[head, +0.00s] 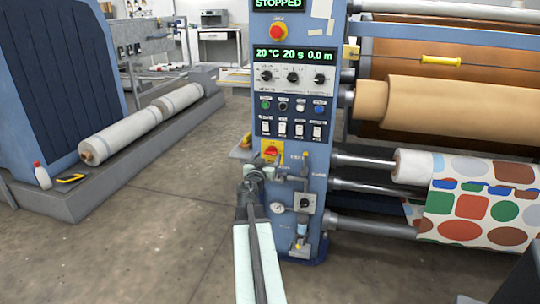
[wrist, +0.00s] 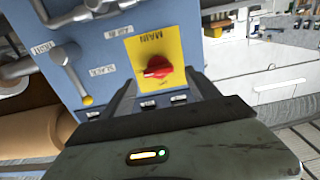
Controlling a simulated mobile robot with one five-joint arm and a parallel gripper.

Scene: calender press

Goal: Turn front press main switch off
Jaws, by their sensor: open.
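The main switch is a red rotary knob on a yellow plate (head: 271,152), low on the blue front panel of the press. In the wrist view the red knob (wrist: 158,67) shows close up, its grip lying roughly sideways, with the upside-down word MAIN on the plate (wrist: 140,45). My gripper (head: 254,174) is just below the switch in the head view. In the wrist view my gripper (wrist: 162,84) is open and empty, with its fingers on either side of the knob's line. The knob appears ahead of the fingertips; whether they touch it I cannot tell.
The panel display (head: 295,55) reads 20 °C, 20 s, 0.0 m, and the one above reads STOPPED. Several white rocker switches (head: 291,130) sit above the main switch. A lever with a yellow tip (wrist: 73,75) and pipes stand beside it. Rollers (head: 375,207) stick out on the right.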

